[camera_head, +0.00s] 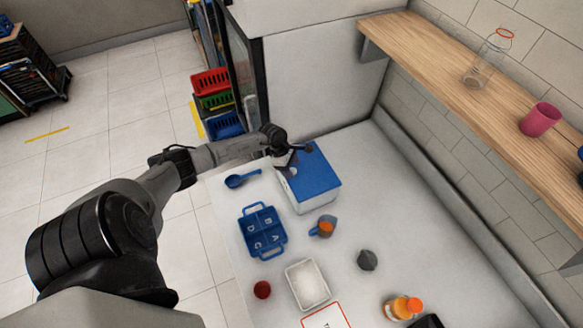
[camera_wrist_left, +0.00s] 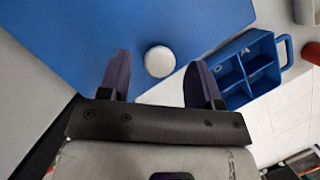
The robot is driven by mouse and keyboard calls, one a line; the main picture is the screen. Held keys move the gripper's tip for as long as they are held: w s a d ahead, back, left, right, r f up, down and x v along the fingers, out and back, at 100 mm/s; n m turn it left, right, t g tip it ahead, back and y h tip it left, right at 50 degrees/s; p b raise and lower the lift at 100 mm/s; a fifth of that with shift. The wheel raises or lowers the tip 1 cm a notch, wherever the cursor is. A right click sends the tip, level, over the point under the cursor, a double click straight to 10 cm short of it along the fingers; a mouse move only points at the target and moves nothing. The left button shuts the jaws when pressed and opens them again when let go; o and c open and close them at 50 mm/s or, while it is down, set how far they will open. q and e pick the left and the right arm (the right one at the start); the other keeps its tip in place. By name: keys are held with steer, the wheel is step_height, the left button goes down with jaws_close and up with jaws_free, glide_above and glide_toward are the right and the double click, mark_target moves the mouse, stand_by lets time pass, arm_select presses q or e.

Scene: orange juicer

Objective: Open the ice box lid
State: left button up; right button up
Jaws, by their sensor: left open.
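The ice box (camera_head: 310,203) is a white box with a blue lid (camera_head: 318,172) on the counter, and the lid looks closed. In the left wrist view the blue lid (camera_wrist_left: 150,25) fills much of the upper left, with a round white knob (camera_wrist_left: 159,61) near its edge. My left gripper (camera_head: 292,158) is over the left side of the lid. In the wrist view its two dark fingers (camera_wrist_left: 158,70) are spread apart on either side of the knob, with nothing gripped. I cannot tell whether they touch the lid. My right gripper is not in view.
A blue divided tray (camera_head: 263,232) and a blue scoop (camera_head: 242,179) lie left of the box. A blue cup with an orange (camera_head: 325,227), a white container (camera_head: 307,284) and an orange-capped bottle (camera_head: 402,307) stand nearer. A wooden shelf (camera_head: 480,85) runs along the right wall.

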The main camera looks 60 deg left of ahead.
arm_select(q)
steer(key=shift+w+d+f, duration=0.15)
steer(key=shift+f, duration=0.25)
steer(key=shift+c, duration=0.2)
jaws_close()
